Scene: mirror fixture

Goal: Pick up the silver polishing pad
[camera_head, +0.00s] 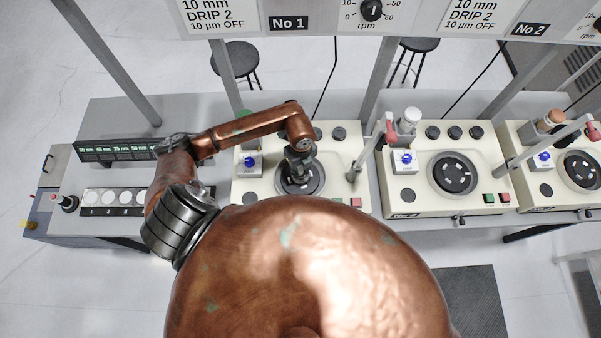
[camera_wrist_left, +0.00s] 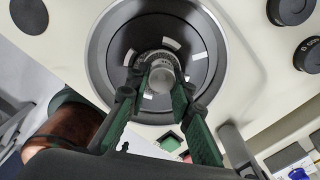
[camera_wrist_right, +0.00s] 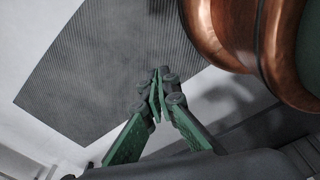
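The silver polishing pad (camera_wrist_left: 162,79) shows in the left wrist view as a small round silver piece. It stands near the middle of the dark round bowl (camera_wrist_left: 103,45) of the No 1 machine. My left gripper (camera_wrist_left: 160,85) has one finger on each side of it, with the tips down in the bowl. Whether the fingers press on it or stand slightly apart is not clear. In the head view my left gripper (camera_head: 299,165) is over that bowl and hides the pad. My right gripper (camera_wrist_right: 160,80) is empty, with its fingertips together, above a dark ribbed floor mat.
Two more cream machines (camera_head: 420,200) stand to the right, with tilted arms. A grey post (camera_head: 226,75) rises behind the No 1 machine.

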